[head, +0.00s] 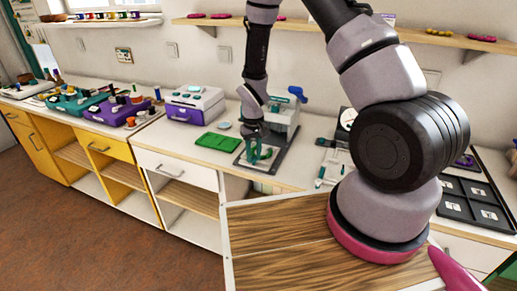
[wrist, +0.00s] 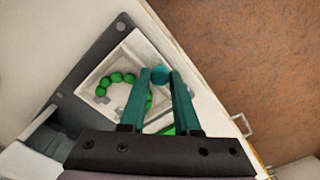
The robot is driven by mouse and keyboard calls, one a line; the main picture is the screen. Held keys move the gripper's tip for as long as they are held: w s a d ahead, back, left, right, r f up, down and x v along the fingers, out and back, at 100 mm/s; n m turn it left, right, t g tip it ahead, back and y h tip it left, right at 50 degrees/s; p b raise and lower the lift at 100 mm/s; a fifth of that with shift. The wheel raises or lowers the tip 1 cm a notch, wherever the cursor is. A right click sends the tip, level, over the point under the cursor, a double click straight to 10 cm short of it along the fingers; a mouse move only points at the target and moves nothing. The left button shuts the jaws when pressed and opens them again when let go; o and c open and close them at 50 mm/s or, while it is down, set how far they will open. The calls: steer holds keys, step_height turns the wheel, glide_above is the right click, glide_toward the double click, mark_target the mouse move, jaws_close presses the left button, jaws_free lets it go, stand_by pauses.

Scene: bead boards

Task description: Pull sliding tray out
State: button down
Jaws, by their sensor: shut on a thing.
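My gripper (head: 258,160) is over the counter at the front of a white and grey press-like machine (head: 283,118) with a blue handle. In the wrist view my gripper's teal fingers (wrist: 160,78) are closed on a round teal knob (wrist: 160,73). The knob is at the edge of the square white sliding tray (wrist: 104,65), which holds a curved row of green beads (wrist: 118,77). The tray lies over a dark grey base plate (wrist: 72,62). My fingers hide part of the tray and beads.
A green flat board (head: 217,142) and a purple and white box (head: 192,104) stand left of the machine. A black compartment tray (head: 470,212) is at the right. The counter's front edge and the brown floor (wrist: 235,55) are close to the tray.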

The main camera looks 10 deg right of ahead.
steer(key=shift+s+a, duration=0.15)
steer(key=shift+s, duration=0.1)
steer(key=c, duration=0.6)
jaws_free()
steer(key=shift+c, duration=0.2)
steer(key=shift+r, duration=0.15)
step_height(320, 180, up, 10)
steer(key=shift+r, duration=0.25)
